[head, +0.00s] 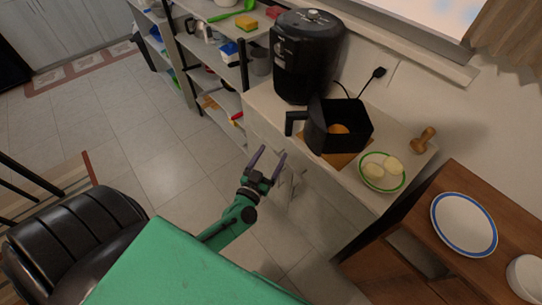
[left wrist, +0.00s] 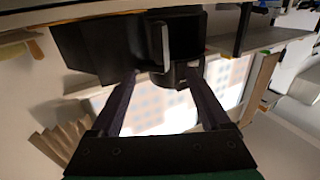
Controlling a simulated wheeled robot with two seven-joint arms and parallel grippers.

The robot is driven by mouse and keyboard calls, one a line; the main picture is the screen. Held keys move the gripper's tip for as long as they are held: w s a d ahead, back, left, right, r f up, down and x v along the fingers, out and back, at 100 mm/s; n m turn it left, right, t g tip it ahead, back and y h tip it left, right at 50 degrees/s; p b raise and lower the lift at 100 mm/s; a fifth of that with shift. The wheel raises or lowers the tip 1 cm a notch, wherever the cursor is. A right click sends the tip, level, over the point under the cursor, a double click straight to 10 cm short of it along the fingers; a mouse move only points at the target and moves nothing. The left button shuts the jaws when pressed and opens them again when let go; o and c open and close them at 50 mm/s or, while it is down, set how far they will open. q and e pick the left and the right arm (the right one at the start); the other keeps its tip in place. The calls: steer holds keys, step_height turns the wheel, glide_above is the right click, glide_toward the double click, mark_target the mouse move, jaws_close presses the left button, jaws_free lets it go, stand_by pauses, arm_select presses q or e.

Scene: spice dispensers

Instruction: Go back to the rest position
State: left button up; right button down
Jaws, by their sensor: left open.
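My left gripper (head: 268,163) is open and empty in the head view, with its two dark fingers pointing toward the counter. It hangs in front of the counter, over the floor in the picture. Its open fingers also show in the left wrist view (left wrist: 161,82), with nothing between them; dark appliance shapes show beyond the fingertips. My right gripper is in neither view.
A black air fryer (head: 305,58) and its pulled-out basket (head: 339,126) with orange food inside stand on the counter. A green-rimmed plate (head: 384,186) holds pale food. A wooden cabinet with a blue-rimmed plate (head: 464,224) stands right. Shelves (head: 222,98) stand behind; a black chair (head: 72,237) is left.

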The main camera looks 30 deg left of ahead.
arm_select(q)
steer(key=s+a+f+m+g+h+b, duration=0.1)
steer(key=s+f+g, duration=0.25)
steer(key=f, duration=0.85)
steer(key=s+f+m+g+h+b, duration=0.1)
steer(key=s+f+m+g+b, duration=0.3)
steer(key=f, duration=0.9)
steer(key=s+a+f+n+g, duration=0.1)
steer(key=s+f+g, duration=0.4)
steer(key=s, duration=0.8)
steer(key=s+a+f+n+g+y, duration=0.1)
steer(key=s+f+g, duration=0.3)
steer(key=s+f, duration=0.8)
steer(key=shift+s+a+g, duration=0.35)
steer(key=shift+s+a, duration=0.15)
steer(key=shift+s, duration=0.4)
steer(key=shift+f, duration=0.1)
